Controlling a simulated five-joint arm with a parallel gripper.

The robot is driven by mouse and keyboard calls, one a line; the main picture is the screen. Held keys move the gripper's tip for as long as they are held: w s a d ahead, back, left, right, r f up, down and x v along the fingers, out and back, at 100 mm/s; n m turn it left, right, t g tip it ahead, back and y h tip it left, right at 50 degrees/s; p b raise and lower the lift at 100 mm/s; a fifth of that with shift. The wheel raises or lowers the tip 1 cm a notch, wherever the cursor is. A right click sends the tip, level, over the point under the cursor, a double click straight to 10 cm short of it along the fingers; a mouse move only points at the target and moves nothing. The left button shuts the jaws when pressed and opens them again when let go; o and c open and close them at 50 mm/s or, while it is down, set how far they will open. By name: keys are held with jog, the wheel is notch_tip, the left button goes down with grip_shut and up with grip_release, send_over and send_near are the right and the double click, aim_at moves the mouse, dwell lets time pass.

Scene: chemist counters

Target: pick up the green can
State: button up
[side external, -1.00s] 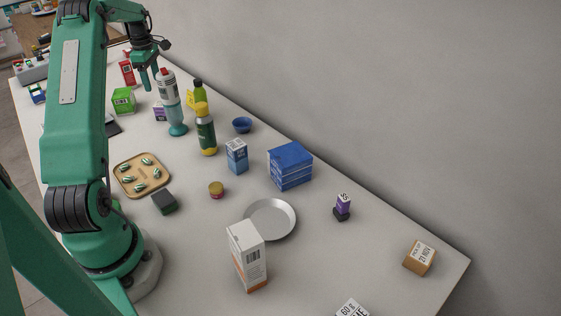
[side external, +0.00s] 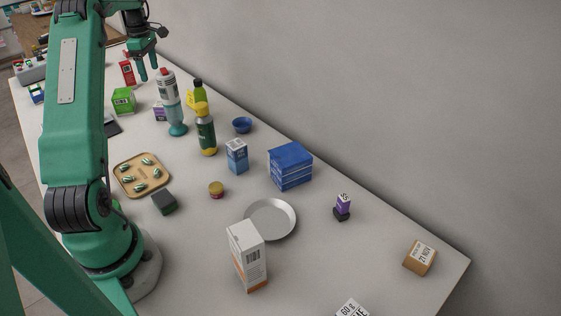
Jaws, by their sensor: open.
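My gripper (side external: 148,72) is open and empty, pointing down at the upper left, well up and left of that cylinder. A yellow-green bottle with a black cap (side external: 199,90) stands partly behind the green cylinder.
A green box (side external: 123,101) and a red box (side external: 128,73) stand at the left. A blue bowl (side external: 242,125), a light blue carton (side external: 236,156) and blue boxes (side external: 290,166) stand right of the cylinder. The wall runs along the back.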

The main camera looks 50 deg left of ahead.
notch_tip(320, 180, up, 11)
jog(key=m, duration=2.5)
send_over(201, 105)
notch_tip(201, 105, down, 10)
jog(key=shift+w, duration=0.1)
jog(key=shift+f, duration=1.55)
jog(key=shift+a+f, duration=0.15)
jog(key=shift+f, duration=2.45)
